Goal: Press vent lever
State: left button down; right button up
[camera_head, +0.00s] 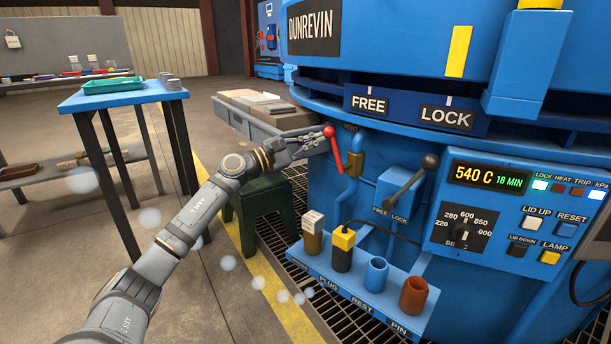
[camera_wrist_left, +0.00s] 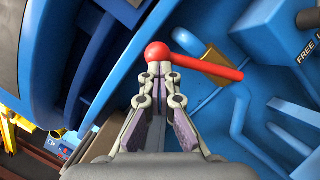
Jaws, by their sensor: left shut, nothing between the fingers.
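The vent lever (camera_head: 334,150) is a red rod with a red ball at its top end, on a brass valve (camera_head: 355,163) under the word VENT on the blue furnace. In the head view it slants from the ball at upper left down to the valve. My left gripper (camera_head: 322,139) is shut and empty, with its tips at the ball end. In the left wrist view the shut fingertips (camera_wrist_left: 159,70) are right at the red ball (camera_wrist_left: 157,53), seemingly touching it. The lever's rod (camera_wrist_left: 208,69) runs right from the ball towards the brass valve. My right gripper is not in view.
A black-knobbed FREE/LOCK lever (camera_head: 412,182) and the control panel (camera_head: 490,215) are right of the valve. A blue rack (camera_head: 345,285) with several holders is below. A green stool (camera_head: 262,215) and grey bin (camera_head: 262,120) stand under and behind my left arm.

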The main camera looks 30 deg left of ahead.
pick_arm(q)
jog(key=d+m, duration=0.1)
jog(key=r+m, duration=0.1)
jog(key=shift+s+d+m+g, duration=0.25)
jog(key=shift+d+m+g, duration=0.05)
jog(key=shift+d+g, duration=0.1)
jog(key=shift+s+d+r+m+g, duration=0.1)
jog(key=shift+d+r+m+g, duration=0.1)
jog(key=shift+d+m, duration=0.25)
jog(key=shift+s+d+r+m+g, duration=0.1)
jog(key=shift+d+m+g, duration=0.15)
jog(key=shift+m, duration=0.4)
